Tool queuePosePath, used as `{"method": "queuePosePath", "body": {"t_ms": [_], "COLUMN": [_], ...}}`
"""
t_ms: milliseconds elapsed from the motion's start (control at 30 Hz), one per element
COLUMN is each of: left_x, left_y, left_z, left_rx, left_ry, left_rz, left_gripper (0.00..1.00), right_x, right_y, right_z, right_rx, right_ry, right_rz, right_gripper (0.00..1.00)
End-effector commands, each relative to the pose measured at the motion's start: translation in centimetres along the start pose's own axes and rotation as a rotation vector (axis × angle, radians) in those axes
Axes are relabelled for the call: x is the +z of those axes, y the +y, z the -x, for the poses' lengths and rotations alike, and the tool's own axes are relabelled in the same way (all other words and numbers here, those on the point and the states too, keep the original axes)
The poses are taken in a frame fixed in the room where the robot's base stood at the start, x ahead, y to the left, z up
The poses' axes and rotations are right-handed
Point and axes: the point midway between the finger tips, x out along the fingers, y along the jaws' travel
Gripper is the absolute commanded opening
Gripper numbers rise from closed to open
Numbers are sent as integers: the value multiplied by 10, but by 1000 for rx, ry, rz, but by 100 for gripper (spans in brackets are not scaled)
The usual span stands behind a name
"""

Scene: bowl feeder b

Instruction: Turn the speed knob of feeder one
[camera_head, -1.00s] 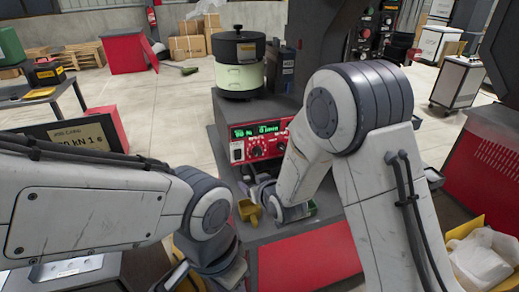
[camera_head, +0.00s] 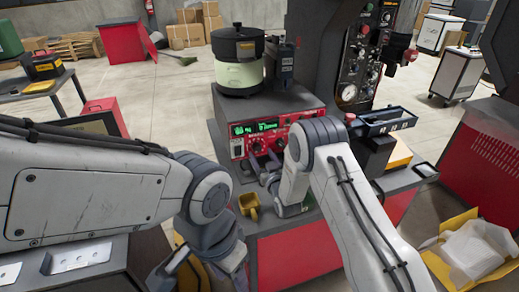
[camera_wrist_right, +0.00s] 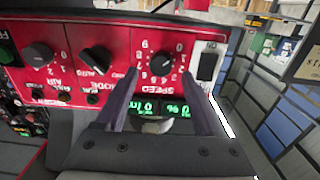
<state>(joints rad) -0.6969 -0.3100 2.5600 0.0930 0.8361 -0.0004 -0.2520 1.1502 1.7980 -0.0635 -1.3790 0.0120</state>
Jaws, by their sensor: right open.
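The feeder has a dark-lidded, pale green bowl (camera_head: 238,72) on a grey box with a red control panel (camera_head: 313,115). In the right wrist view the panel appears upside down. The round black speed knob (camera_wrist_right: 159,64) sits there inside a number scale, with its SPEED label and the lit green display (camera_wrist_right: 160,109) below. My right gripper (camera_wrist_right: 160,68) is open, one finger to each side of the knob; contact is not clear. In the head view my right gripper (camera_head: 264,160) is at the panel's lower front. My left arm's wrist (camera_head: 213,240) is low; its fingers are not clearly visible.
Two other knobs, AIR (camera_wrist_right: 40,55) and MODE (camera_wrist_right: 95,60), and a dark rocker switch (camera_wrist_right: 208,66) flank the speed knob. A yellow scoop (camera_head: 249,203) is below the panel. A dark tray (camera_head: 385,121) stands to the right.

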Motion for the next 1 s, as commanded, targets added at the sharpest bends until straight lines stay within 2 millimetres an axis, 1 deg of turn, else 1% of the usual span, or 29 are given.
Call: {"method": "queuePosePath", "body": {"t_ms": [33,100,200,333,567,600,667,700,767,800,1000], "left_x": [0,0,0,0,0,0,0,0,0,0,0], "left_y": [0,0,0,0,0,0,0,0,0,0,0], "left_z": [4,5,6,7,7,7,7,7,7,7,5], "left_rx": [0,0,0,0,0,0,0,0,0,0,0], "left_ry": [0,0,0,0,0,0,0,0,0,0,0], "left_rz": [0,0,0,0,0,0,0,0,0,0,0], "left_gripper": [50,50,50,50,50,50,50,50,50,50,50], "right_x": [-1,-1,0,0,0,0,0,0,0,0,1], "right_y": [0,0,0,0,0,0,0,0,0,0,0], "right_z": [-7,-14,-22,-26,-27,-27,-27,-27,-26,-26,-26], "right_rx": [0,0,0,0,0,0,0,0,0,0,1], "right_ry": [0,0,0,-1,-1,-1,-1,-1,-1,-1,-1], "right_rz": [0,0,0,0,0,0,0,0,0,0,-10], "right_gripper": [70,70,70,70,70,62,39,24,1,0,0]}}
